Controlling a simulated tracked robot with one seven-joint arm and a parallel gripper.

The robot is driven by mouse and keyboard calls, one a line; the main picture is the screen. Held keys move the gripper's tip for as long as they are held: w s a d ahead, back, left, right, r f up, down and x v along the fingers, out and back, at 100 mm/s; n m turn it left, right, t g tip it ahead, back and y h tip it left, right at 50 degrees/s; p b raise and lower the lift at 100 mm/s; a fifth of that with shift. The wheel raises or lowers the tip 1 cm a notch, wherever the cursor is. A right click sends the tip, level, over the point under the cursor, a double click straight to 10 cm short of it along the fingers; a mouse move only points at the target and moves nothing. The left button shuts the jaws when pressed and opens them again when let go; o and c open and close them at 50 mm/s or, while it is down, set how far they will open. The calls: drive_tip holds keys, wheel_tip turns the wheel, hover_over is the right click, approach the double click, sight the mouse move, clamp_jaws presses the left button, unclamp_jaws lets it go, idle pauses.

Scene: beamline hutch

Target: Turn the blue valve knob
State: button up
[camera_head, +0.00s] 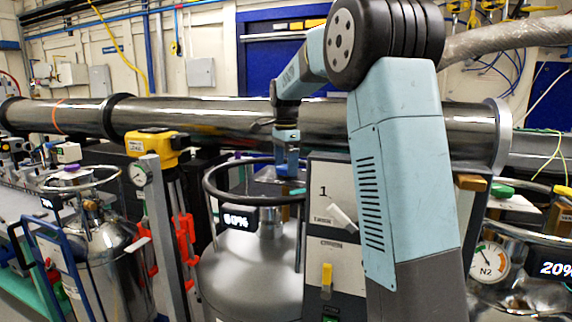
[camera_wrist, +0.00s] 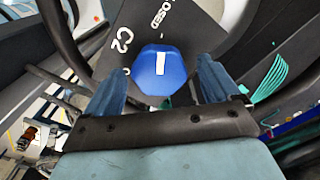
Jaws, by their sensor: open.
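The blue valve knob (camera_wrist: 163,74) shows in the wrist view, with a white bar marked on its face. It sits on a dark plate (camera_wrist: 190,28) lettered "C2" and "CLOSED". My gripper (camera_wrist: 162,66) is open, with one blue finger on the left of the knob and one on the right. Gaps show between the knob and both fingers; I cannot tell the depth between them. In the head view my gripper (camera_head: 288,158) points down above the silver tank (camera_head: 252,275) with the "60%" display. I cannot make out the knob there.
A dark ring handle (camera_head: 215,196) circles the tank's top, close to my gripper. A white panel marked "1" (camera_head: 325,183) stands just right. A long steel pipe (camera_head: 230,117) runs behind. Other tanks stand left (camera_head: 105,250) and right (camera_head: 520,290).

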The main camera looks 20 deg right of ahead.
drive_tip(key=shift+c, duration=0.4)
drive_tip(key=c, duration=0.9)
drive_tip(key=shift+d, duration=0.1)
drive_tip(key=shift+c, duration=0.4)
